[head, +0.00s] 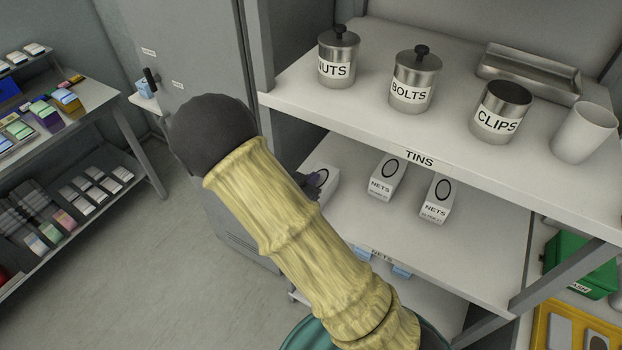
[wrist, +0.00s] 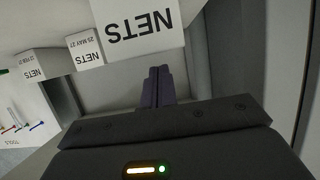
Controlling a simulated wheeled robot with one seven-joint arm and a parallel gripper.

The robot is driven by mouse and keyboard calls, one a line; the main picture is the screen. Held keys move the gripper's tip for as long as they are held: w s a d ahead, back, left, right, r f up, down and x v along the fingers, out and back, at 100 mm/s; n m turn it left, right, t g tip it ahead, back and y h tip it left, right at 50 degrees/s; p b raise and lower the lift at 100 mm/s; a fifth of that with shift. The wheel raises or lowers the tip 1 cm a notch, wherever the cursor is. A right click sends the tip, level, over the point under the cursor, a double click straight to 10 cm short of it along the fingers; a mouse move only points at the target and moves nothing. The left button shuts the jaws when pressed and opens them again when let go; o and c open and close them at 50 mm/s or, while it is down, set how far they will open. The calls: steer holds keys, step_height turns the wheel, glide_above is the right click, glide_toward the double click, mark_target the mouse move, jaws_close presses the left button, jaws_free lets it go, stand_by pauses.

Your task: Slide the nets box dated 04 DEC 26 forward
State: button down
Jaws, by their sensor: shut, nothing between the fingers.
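Three white nets boxes stand on the shelf below the tins shelf. The leftmost box (head: 327,181) is partly hidden behind my arm. The middle box (head: 385,180) and the right box (head: 437,200) stand clear of it. In the wrist view, which is upside down, the nearest nets box (wrist: 140,28) is large, with its date line cut off by the frame. The box beside it (wrist: 87,50) reads 25 MAY 27; the farthest (wrist: 31,66) seems to read 12 FEB 27. My gripper (wrist: 158,72) is shut and empty, its fingertips close to the nearest box's top edge. I cannot tell whether they touch.
The tins shelf (head: 419,158) overhangs the boxes and carries nuts, bolts and clips tins, a cup (head: 584,132) and a metal tray (head: 528,75). A grey cabinet (head: 185,55) stands left of the shelving. Bare shelf lies in front of the boxes.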

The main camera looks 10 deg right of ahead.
steer(key=s+a+b, duration=0.2)
steer(key=s+a, duration=0.6)
steer(key=s, duration=0.1)
steer(key=shift+b, duration=0.35)
steer(key=shift+s, duration=0.1)
steer(key=shift+d+r, duration=0.1)
steer(key=w+n+g+y, duration=0.2)
steer(key=w+y, duration=0.2)
steer(key=y, duration=0.2)
steer(key=s+d+r+n+g+y, duration=0.1)
steer(key=s+d+r+n+g, duration=0.2)
steer(key=s+d, duration=0.3)
steer(key=s+d+r+n+g+y, duration=0.2)
steer(key=s+d+r+n+g, duration=0.1)
steer(key=s+d, duration=0.3)
steer(key=shift+s+d, duration=0.4)
